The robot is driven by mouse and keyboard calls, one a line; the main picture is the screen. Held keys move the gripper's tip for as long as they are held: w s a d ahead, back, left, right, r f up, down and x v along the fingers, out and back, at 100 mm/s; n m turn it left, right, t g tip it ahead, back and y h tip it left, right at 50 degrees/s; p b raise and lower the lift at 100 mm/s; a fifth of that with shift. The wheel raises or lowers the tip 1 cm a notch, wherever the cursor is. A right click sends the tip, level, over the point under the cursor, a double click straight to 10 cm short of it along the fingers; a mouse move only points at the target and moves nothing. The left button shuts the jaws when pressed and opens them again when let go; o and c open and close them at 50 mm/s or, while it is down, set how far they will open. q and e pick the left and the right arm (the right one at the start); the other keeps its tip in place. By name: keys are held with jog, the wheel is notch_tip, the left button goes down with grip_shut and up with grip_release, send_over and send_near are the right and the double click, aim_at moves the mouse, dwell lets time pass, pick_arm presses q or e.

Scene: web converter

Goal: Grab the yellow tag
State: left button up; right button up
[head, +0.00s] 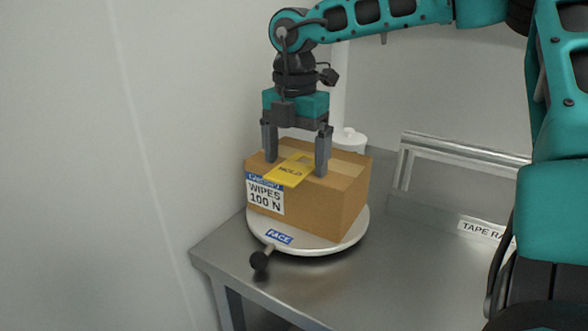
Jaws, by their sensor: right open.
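A yellow tag (290,171) marked HOLD lies on the top of a cardboard box (342,199), near its front-left edge. The box carries a white and blue label (265,195) reading WIPES 100 N. My right gripper (296,168) points down over the box top with its fingers apart, one on each side of the tag. Part of the tag lies in the space between the fingers. I cannot tell whether the fingertips touch the box. My left gripper is not in view.
The box stands on a round white turntable (318,248) with a blue FACE label and a black knob (259,260). A steel table (400,290) carries it. A metal rail frame (460,152) stands at the right, and a white canister (349,138) is behind the box.

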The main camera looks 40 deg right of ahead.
jog(key=shift+c, duration=0.2)
jog(key=c, duration=1.1)
